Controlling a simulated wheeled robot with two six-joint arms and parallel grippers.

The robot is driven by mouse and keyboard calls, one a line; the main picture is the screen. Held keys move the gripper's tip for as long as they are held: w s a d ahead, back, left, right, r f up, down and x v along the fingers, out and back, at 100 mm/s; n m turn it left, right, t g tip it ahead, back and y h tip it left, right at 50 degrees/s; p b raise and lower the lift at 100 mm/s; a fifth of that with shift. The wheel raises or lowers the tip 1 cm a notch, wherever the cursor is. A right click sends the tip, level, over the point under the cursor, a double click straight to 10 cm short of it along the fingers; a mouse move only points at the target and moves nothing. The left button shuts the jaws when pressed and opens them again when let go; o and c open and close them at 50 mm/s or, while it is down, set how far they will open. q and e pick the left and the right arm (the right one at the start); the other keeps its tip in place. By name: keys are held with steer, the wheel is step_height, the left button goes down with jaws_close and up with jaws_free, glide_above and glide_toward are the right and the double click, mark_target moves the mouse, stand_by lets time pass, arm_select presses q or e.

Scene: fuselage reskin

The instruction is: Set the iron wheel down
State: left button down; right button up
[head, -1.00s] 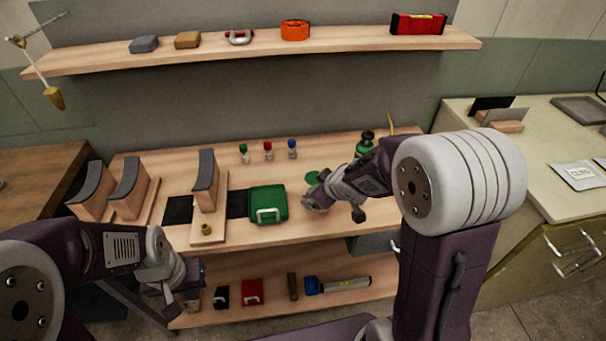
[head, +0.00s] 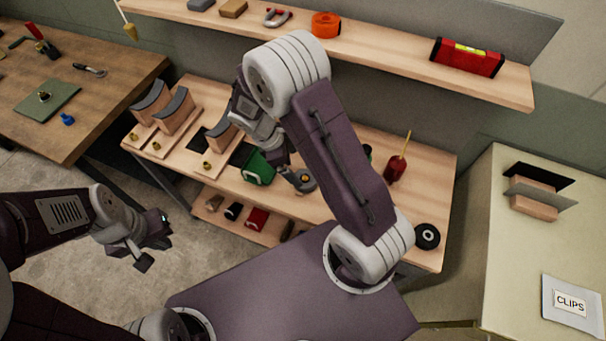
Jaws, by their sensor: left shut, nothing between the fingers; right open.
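A small dark rounded object with an orange round spot (head: 304,179) is on the bench, just right of the green case (head: 258,168). I cannot tell if it is the iron with its wheel. A black wheel-shaped disc with a pale hub (head: 428,236) lies at the bench's right front corner. My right gripper (head: 283,162) is open above the bench, close to the orange-spotted object; contact is unclear and its fingers are hard to make out. My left gripper (head: 152,243) is shut and empty over the floor, left of the bench.
The bench (head: 400,170) holds curved-top blocks (head: 172,113) at left and a red bottle (head: 396,168) at right. A shelf (head: 380,50) runs above it, carrying a red level (head: 467,57). A brown table (head: 110,100) stands left. My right forearm hides the bench's middle.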

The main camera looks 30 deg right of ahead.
mark_target(304, 178)
steer(key=x, duration=0.4)
steer(key=shift+w, duration=0.1)
steer(key=x, duration=0.4)
steer(key=shift+a+f, duration=0.3)
steer(key=shift+f, duration=0.05)
steer(key=shift+d+f, duration=0.2)
steer(key=shift+f, duration=0.15)
steer(key=shift+r, duration=0.1)
jaws_close()
steer(key=shift+r, duration=0.15)
steer(key=shift+r, duration=0.3)
steer(key=r, duration=0.1)
steer(key=s+r, duration=0.1)
steer(key=r, duration=0.1)
steer(key=shift+a+r, duration=0.15)
steer(key=shift+r, duration=0.2)
steer(key=s+a+r, duration=0.3)
steer(key=s+r, duration=0.3)
steer(key=s, duration=0.4)
steer(key=shift+s+a+r, duration=0.15)
steer(key=shift+a+r, duration=0.05)
steer(key=shift+a, duration=0.15)
